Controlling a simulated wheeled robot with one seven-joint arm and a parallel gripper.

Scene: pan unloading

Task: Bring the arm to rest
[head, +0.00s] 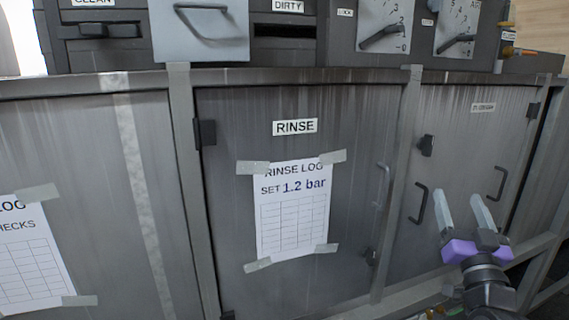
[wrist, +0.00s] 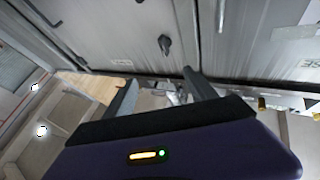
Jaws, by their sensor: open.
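My gripper (head: 462,218) is at the lower right of the head view, in front of the right-hand cabinet door. Its two pale fingers point up and stand apart, with nothing between them. In the wrist view my gripper (wrist: 158,92) also shows with its fingers spread and empty. Cabinet doors and a floor area lie beyond the fingers there. Part of my arm shows below the gripper in the head view.
A grey cabinet door labelled RINSE (head: 295,127) carries a taped rinse log sheet (head: 292,210). Door handles (head: 418,203) stick out near my gripper. Above are a grey panel with a handle (head: 203,30) and two dials (head: 383,28) with dark pointers.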

